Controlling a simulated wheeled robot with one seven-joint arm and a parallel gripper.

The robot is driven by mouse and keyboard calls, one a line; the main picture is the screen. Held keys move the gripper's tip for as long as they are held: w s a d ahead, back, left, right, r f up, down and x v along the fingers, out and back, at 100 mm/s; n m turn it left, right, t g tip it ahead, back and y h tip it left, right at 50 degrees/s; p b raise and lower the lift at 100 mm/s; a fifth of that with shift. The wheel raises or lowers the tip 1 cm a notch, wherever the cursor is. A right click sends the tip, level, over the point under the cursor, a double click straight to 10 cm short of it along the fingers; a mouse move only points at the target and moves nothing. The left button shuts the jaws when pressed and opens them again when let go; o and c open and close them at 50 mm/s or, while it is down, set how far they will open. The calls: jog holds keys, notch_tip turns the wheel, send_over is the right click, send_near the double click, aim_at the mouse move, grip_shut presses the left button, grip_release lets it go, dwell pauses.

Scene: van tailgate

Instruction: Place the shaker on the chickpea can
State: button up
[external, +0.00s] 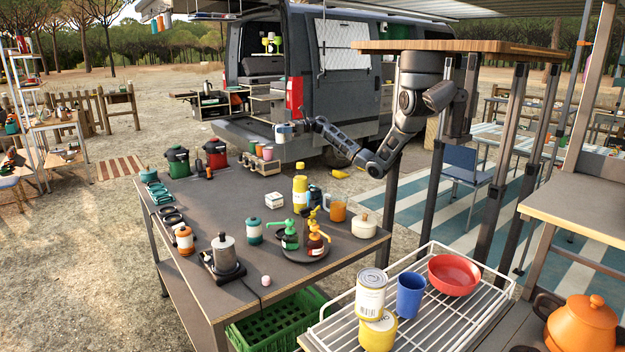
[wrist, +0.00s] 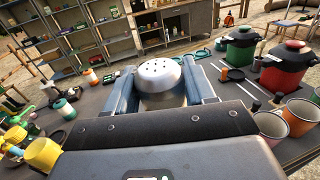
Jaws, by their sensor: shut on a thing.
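The shaker (wrist: 162,75) has a silver dome top with small holes. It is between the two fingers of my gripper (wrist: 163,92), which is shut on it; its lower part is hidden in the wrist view. In the external view my gripper (external: 284,132) is above the far side of the dark table, near the van, apart from the tabletop. A pale can (external: 371,290) stands on a yellow-labelled can (external: 378,331) on the white wire rack at the front. I cannot read which is the chickpea can. Both are far from my gripper.
The dark table (external: 215,205) holds a green pot (external: 177,161), a red pot (external: 216,154), several mugs, pump bottles and a yellow bottle (external: 300,190). A blue cup (external: 410,295) and a red bowl (external: 454,274) share the wire rack (external: 470,315).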

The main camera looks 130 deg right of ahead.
notch_tip(320, 180, up, 22)
jog(key=w+a+n+y, duration=0.4)
jog(key=w+a+y, duration=0.2)
jog(key=w+a, duration=0.65)
jog(key=w+a+n+y, duration=0.3)
jog(key=w+a+y, duration=0.2)
jog(key=w+a, duration=0.75)
jog(key=w+a+n+g+y+b, duration=0.1)
jog(key=w+a+n+g+y, duration=0.2)
jog(key=w+a, duration=0.5)
jog(key=w+a+n+g+y, duration=0.2)
jog(key=w+a+y, duration=0.25)
jog(key=a, duration=0.75)
jog(key=n+g+y+p, duration=0.2)
jog(key=n+g+y, duration=0.2)
jog(key=n+g, duration=0.55)
send_over(373, 277)
jog(key=shift+m+g, duration=0.65)
jog(key=shift+g, duration=0.2)
jog(key=shift+f, duration=11.3)
